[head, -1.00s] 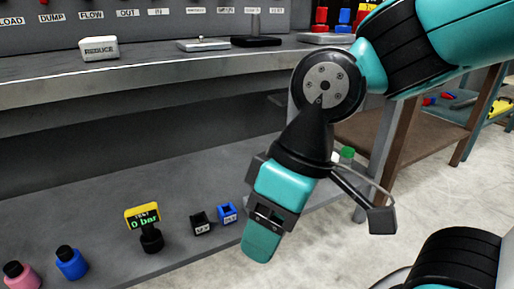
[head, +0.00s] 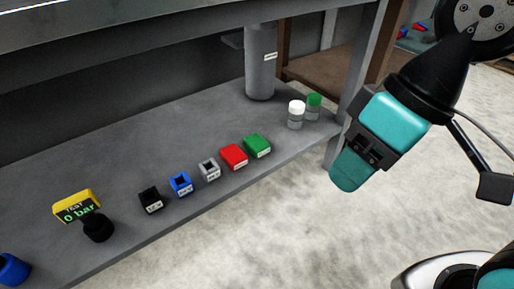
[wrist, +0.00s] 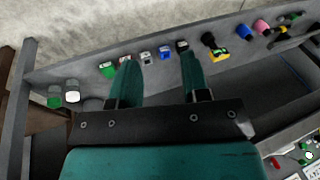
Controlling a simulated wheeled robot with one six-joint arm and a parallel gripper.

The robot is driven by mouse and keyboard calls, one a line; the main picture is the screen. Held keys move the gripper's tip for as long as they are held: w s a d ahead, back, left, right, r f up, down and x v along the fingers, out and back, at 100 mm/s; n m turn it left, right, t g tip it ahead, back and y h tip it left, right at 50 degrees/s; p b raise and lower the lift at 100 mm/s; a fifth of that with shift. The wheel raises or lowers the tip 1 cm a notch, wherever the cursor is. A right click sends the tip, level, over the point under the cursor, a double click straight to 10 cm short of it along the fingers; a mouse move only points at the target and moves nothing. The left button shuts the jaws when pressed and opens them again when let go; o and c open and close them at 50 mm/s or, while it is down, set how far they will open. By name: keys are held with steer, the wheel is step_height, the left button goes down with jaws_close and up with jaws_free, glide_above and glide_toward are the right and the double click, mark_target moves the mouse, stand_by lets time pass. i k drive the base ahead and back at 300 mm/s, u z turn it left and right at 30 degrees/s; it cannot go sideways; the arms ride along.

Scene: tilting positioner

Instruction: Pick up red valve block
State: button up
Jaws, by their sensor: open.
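The red valve block (head: 234,157) sits on the grey lower shelf in the head view, between a green block (head: 257,146) and a grey block (head: 209,170). In the wrist view the red block (wrist: 124,59) shows just past the tip of the left finger, which partly covers it. My gripper (head: 350,172) is to the right of the blocks in the head view, apart from them and pointing down. In the wrist view my gripper (wrist: 158,72) has its two fingers spread with nothing between them.
A blue block (head: 181,184), a black block (head: 151,200) and a yellow gauge (head: 76,206) continue the row leftward. White-capped (head: 296,114) and green-capped (head: 314,106) jars and a grey cylinder (head: 260,65) stand behind. The upper bench overhangs the shelf.

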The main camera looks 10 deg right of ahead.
mark_target(232, 155)
steer(key=i, duration=0.1)
steer(key=u, duration=2.9)
steer(key=k, duration=1)
steer(key=z, duration=1.35)
steer(key=i, duration=0.5)
steer(key=z, duration=0.05)
